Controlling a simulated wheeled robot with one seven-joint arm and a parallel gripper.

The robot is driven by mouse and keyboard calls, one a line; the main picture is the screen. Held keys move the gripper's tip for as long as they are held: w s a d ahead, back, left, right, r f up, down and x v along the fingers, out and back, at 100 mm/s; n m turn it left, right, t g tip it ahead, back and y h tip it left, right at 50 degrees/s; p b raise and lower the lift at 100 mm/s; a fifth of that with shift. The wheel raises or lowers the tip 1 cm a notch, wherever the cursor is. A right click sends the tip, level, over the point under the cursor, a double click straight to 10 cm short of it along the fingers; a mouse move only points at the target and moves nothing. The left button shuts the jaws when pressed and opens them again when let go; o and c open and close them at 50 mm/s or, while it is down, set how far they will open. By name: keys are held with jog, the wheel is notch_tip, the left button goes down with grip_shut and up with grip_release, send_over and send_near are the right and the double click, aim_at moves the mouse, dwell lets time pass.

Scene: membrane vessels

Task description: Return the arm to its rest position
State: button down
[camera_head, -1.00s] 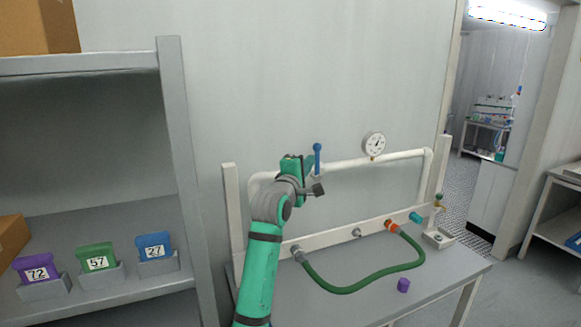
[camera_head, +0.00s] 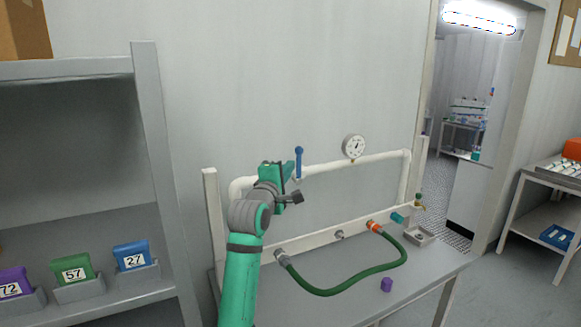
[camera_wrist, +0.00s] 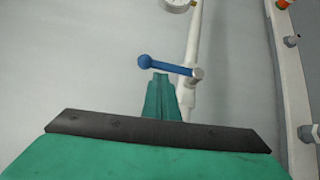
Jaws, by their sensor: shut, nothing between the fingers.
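My green arm (camera_head: 241,270) rises from the bottom of the head view, in front of the bench. My gripper (camera_head: 294,167) is shut and empty, beside the blue valve lever (camera_head: 299,160) on the white pipe. The lever points up in the head view. In the wrist view my gripper (camera_wrist: 161,84) shows its green fingers together, just below the blue lever (camera_wrist: 164,65). I cannot tell whether they touch it.
The bench (camera_head: 345,306) carries a green hose (camera_head: 350,285), a purple cap (camera_head: 386,284) and a pipe frame with a gauge (camera_head: 354,147). A grey shelf (camera_head: 150,150) with numbered boxes stands left. A doorway opens behind; another table (camera_head: 549,188) stands right.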

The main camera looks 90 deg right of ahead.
jog(key=v, duration=0.8)
jog(key=shift+a, duration=0.35)
jog(key=shift+w+f, duration=0.1)
jog(key=shift+w, duration=0.05)
